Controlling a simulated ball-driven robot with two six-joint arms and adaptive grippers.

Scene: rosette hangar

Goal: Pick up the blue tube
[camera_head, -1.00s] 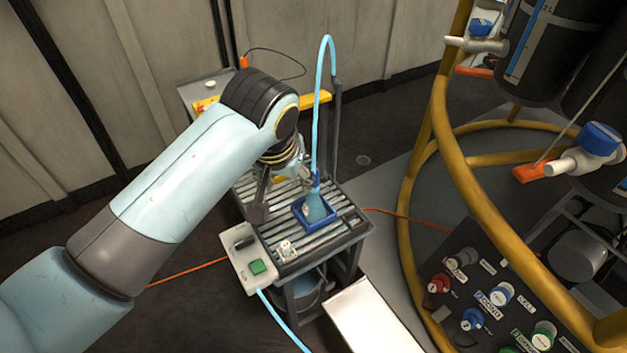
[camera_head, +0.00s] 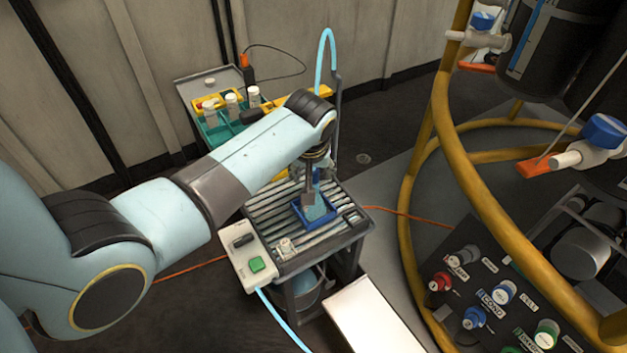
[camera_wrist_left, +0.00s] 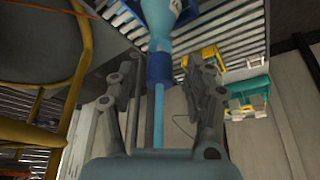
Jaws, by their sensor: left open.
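The light blue tube (camera_head: 327,50) arches up behind the slatted bench, and its lower part is hidden behind my left arm. In the left wrist view the blue tube (camera_wrist_left: 158,110) runs lengthwise between my open fingers into a darker blue collar (camera_wrist_left: 160,68) and a pale blue bulb-shaped end. My left gripper (camera_head: 311,193) is over the blue tray (camera_head: 299,216); it also shows in the wrist view (camera_wrist_left: 164,72) with fingers apart on both sides of the tube. In the head view the tube's end is partly visible in the tray, behind the fingers. My right gripper is not in view.
The slatted bench (camera_head: 268,203) carries a control box with a green button (camera_head: 257,264). A side table with vials in a green tray (camera_head: 222,131) stands behind my arm. A yellow pipe frame (camera_head: 411,200) rises at right. A white panel (camera_head: 375,318) lies in front.

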